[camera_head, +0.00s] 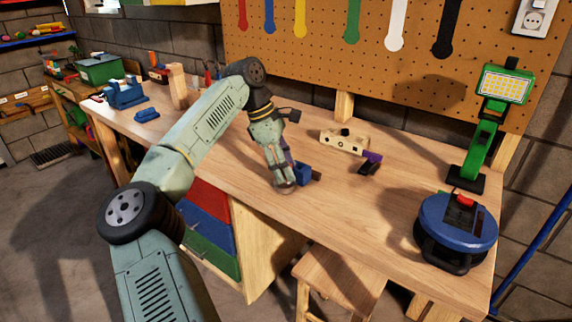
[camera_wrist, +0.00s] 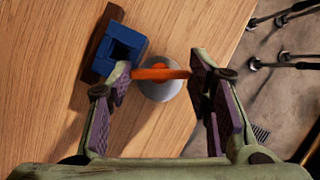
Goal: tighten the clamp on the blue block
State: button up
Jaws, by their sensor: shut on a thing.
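A blue block (camera_wrist: 118,50) with a squarish opening lies on a dark brown piece (camera_wrist: 97,38) at the bench edge. Beside it is the clamp's round grey metal part (camera_wrist: 160,88) with an orange handle bar (camera_wrist: 158,74) across it. My gripper (camera_wrist: 160,82) has its purple-padded fingers on either end of the orange bar and is shut on it. In the head view my gripper (camera_head: 284,183) is low at the front bench edge, just left of the blue block (camera_head: 303,174). The fingers hide most of the clamp there.
On the wooden bench (camera_head: 400,185) are a beige block (camera_head: 343,142) and a purple piece (camera_head: 372,157) behind. A green lamp (camera_head: 482,140) and a blue round device (camera_head: 458,222) stand at right, a blue vise (camera_head: 125,92) at far left. A stool (camera_head: 345,280) stands below.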

jog(key=shift+m, duration=0.7)
jog(key=shift+g, duration=0.3)
jog(key=o, duration=1.1)
jog(key=shift+o, duration=0.2)
jog(key=shift+r, duration=0.1)
jog(key=v, duration=1.2)
jog(key=shift+d, duration=0.1)
